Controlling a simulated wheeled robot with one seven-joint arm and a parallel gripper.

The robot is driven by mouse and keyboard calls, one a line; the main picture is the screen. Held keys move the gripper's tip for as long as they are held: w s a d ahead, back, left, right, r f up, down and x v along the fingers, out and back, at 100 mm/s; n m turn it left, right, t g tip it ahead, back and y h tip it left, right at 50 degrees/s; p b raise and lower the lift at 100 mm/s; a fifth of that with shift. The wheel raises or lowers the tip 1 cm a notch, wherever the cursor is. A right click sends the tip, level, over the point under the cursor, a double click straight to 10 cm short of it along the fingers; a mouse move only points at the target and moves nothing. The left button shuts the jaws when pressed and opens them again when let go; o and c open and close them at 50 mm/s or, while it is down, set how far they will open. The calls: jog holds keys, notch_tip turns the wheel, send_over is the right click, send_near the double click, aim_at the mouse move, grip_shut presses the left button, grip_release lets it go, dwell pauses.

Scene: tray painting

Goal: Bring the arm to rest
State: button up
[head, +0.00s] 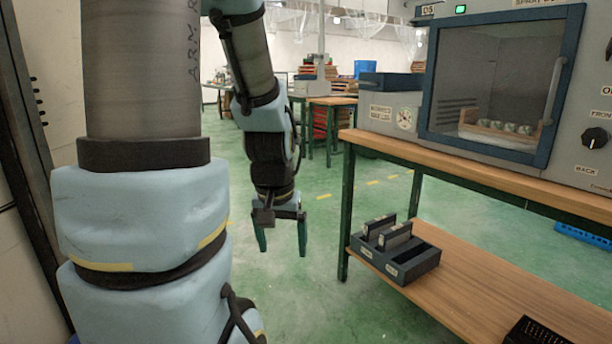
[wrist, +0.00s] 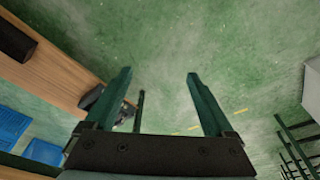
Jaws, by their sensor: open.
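My gripper (head: 282,248) hangs pointing down over the green floor, to the left of the workbench, in the head view. Its two dark green fingers are apart and nothing is between them. In the wrist view, my gripper (wrist: 158,105) is open with only bare green floor beyond the fingertips. My arm reaches down from the top of the head view, in light blue and grey, and hides part of the left side.
A wooden workbench (head: 470,166) with green legs stands at right, bearing an oven-like cabinet (head: 436,140) with a closed glass door. A dark slotted box (head: 410,272) sits on its lower shelf (head: 470,290). The floor (head: 385,195) around my gripper is clear.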

jog(key=w+a+p+v, duration=0.1)
jog(key=w+p+v, duration=0.1)
jog(key=p+v, duration=1.9)
jog(key=shift+r+n+g, duration=0.3)
jog(key=shift+n+g, duration=0.1)
